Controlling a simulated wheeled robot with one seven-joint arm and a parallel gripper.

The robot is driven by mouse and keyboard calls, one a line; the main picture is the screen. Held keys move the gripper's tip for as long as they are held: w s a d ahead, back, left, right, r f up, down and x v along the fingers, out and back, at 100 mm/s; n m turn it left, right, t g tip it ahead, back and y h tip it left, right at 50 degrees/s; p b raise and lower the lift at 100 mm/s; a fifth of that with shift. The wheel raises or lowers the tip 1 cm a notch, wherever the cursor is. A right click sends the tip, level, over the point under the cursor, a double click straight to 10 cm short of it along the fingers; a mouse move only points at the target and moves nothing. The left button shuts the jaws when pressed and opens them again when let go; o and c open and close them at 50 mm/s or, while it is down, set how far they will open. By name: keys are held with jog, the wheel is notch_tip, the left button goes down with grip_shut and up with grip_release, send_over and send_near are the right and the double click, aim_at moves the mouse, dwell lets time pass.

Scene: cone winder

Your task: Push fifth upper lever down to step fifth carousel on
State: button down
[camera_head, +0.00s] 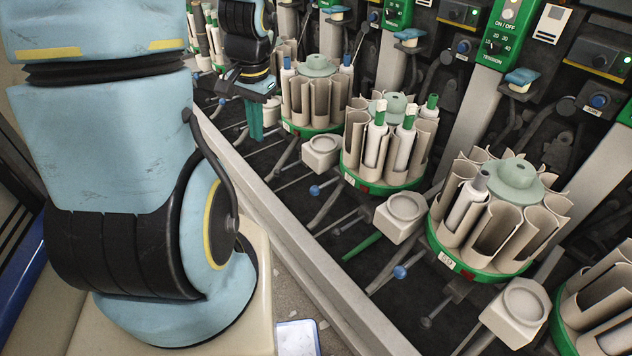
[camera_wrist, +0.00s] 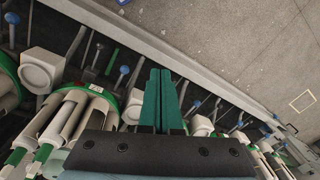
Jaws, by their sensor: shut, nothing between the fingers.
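My gripper (camera_head: 256,121) has green fingers and hangs over the machine's front rail, left of the far carousel (camera_head: 312,98). In the wrist view the fingers (camera_wrist: 161,98) are pressed together and empty, above levers on the dark bed. Carousels of beige pockets on green rims stand along the machine; the middle one (camera_head: 386,150) and the near one (camera_head: 488,220) hold some white bobbins. Blue-knobbed levers (camera_head: 315,190), (camera_head: 400,272) stick out below them, and one shows left of the fingers in the wrist view (camera_wrist: 124,70). I cannot tell which lever or carousel is the fifth.
A long grey rail (camera_head: 290,235) runs along the machine's front. Round-topped beige blocks (camera_head: 402,207) stand between the carousels, and a green rod (camera_head: 361,247) sticks out below. The grey floor (camera_wrist: 245,45) beyond the rail is mostly clear in the wrist view.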

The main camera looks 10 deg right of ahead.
jog(key=w+d+f+m+p, duration=0.4)
jog(key=w+d+f+m, duration=0.1)
jog(key=d+f+m, duration=0.15)
jog(key=m+p, duration=0.3)
jog(key=m, duration=0.6)
send_near(315, 187)
jog(key=shift+w+d+r+n+g, duration=0.1)
jog(key=shift+w+r+n+g, duration=0.05)
jog(key=shift+w+n+g, duration=0.15)
jog(key=f+b, duration=0.6)
jog(key=f, duration=0.1)
jog(key=shift+w+a, duration=0.15)
jog(key=shift+a, duration=0.2)
